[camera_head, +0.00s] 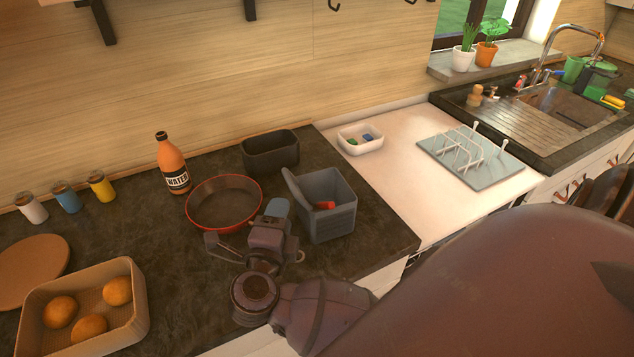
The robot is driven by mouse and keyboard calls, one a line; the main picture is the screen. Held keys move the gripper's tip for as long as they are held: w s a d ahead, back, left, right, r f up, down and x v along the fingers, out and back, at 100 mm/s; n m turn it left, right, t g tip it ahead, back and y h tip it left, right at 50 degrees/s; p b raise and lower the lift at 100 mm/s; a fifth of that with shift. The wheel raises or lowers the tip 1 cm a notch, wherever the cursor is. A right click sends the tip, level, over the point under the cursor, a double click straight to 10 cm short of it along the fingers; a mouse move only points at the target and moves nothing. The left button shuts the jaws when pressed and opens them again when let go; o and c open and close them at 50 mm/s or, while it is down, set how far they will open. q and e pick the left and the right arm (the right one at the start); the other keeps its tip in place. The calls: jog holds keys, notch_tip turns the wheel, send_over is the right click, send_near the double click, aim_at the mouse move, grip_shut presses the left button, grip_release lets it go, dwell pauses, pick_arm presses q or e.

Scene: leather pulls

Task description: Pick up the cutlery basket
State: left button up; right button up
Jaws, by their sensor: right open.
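My right gripper (264,233) is just left of and in front of the basket, over the counter. It is open with nothing seen between its fingers, and seems apart from the basket. My left gripper is not in view.
A red-rimmed pan (224,203) lies just left of my right gripper, with a water bottle (172,165) behind. A dark bin (270,152) stands behind the basket. A white tray (360,139) and dish rack (477,158) are right.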

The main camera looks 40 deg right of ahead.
aim_at(289, 179)
jog(key=p+x, duration=0.2)
jog(key=x, duration=0.8)
jog(key=shift+w+a, duration=0.1)
jog(key=shift+w, duration=0.1)
grip_shut()
